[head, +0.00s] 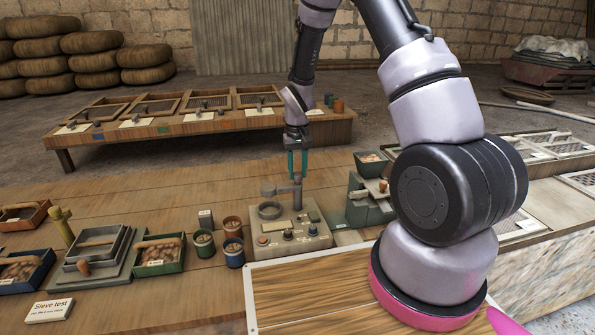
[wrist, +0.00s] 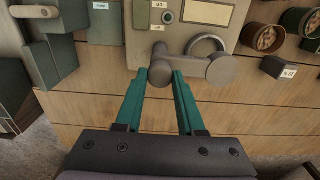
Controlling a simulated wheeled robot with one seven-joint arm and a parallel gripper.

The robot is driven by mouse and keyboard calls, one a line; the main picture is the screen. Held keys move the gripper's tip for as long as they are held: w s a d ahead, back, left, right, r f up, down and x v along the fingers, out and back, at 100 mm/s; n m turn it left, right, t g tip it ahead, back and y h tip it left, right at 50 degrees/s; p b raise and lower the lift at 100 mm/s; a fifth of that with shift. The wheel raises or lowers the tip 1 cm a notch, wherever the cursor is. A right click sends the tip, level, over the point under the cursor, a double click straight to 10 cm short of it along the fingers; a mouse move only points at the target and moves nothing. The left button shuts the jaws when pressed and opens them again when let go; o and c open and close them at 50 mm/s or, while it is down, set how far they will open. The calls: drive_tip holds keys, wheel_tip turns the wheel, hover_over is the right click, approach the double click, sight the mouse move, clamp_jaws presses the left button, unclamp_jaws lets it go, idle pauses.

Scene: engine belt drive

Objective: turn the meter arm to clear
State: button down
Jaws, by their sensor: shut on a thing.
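The grey meter box (head: 290,232) stands on the wooden bench in the middle of the head view, with a ring (head: 270,210), knobs and a small screen on top. Its grey meter arm (head: 283,187) is a bar with a round disc at its left end, above the ring, and an upright post at the other. In the wrist view the meter arm (wrist: 190,73) spans sideways, its disc overlapping the near edge of the ring (wrist: 207,45). My gripper (head: 297,172) points down, its teal fingers shut on the rounded post end; it also shows in the wrist view (wrist: 160,78).
Cups of pellets (head: 233,240) stand left of the box, beside a green tray (head: 160,255) and a stepped grey stand (head: 95,260). A grey-green stepped unit (head: 368,205) stands close on the right. A low table with framed screens (head: 200,115) is behind.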

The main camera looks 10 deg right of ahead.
drive_tip(key=shift+m, duration=0.3)
drive_tip(key=m, duration=1.3)
drive_tip(key=shift+m, duration=2.1)
drive_tip(key=c, duration=0.5)
unclamp_jaws()
